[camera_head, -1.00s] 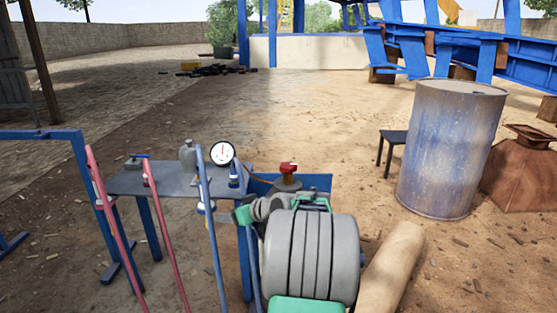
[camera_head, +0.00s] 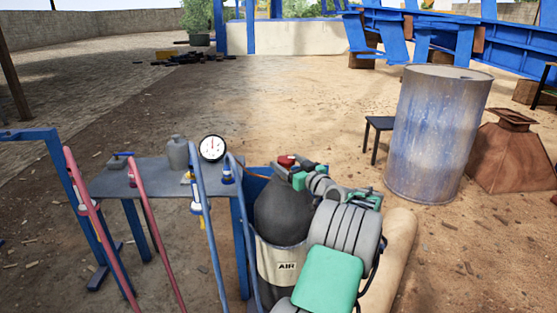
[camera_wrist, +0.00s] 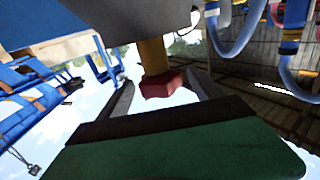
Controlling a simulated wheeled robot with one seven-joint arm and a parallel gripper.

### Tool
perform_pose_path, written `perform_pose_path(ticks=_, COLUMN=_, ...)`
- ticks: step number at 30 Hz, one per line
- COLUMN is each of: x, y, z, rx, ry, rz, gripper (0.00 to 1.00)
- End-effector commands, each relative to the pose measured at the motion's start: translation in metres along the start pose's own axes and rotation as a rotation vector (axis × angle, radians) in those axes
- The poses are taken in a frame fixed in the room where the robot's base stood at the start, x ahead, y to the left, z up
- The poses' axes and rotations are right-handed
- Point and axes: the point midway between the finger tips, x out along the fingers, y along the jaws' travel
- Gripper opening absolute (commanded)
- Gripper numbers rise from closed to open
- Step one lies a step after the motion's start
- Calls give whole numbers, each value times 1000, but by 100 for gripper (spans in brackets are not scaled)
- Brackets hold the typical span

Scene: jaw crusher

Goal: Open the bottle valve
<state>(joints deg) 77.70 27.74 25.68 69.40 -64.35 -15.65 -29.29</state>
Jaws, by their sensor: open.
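The air bottle (camera_head: 283,212) stands upright, dark grey with a pale band marked AIR. Its red valve knob (camera_head: 286,160) is at the top, partly covered by my gripper (camera_head: 294,170), which reaches it from the right. In the wrist view the red, faceted knob (camera_wrist: 160,84) on a yellow stem (camera_wrist: 154,56) lies between the two spread fingers of my gripper (camera_wrist: 163,92). The jaws are open, with gaps visible beside the knob. I cannot tell whether a finger touches it. The lower bottle is partly hidden by my arm.
A blue-legged table (camera_head: 150,182) with a round gauge (camera_head: 212,148) and a small grey bottle (camera_head: 178,153) stands left of the air bottle. Red and blue hoses hang in front. A blue drum (camera_head: 435,135) and black stool (camera_head: 378,124) stand right. Open ground lies behind.

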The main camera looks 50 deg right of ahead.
Motion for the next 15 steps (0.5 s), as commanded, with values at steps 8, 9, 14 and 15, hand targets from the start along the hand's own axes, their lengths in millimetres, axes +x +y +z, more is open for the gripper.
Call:
perform_pose_path(ticks=8, x=40, y=0, z=1, rx=0, ry=0, rz=0, gripper=75)
perform_pose_path(ticks=9, x=41, y=0, z=1, rx=1, ry=0, rz=0, gripper=75)
perform_pose_path(ticks=14, x=41, y=0, z=0, rx=1, ry=-1, rz=0, gripper=75)
perform_pose_path(ticks=15, x=41, y=0, z=0, rx=1, ry=-1, rz=0, gripper=75)
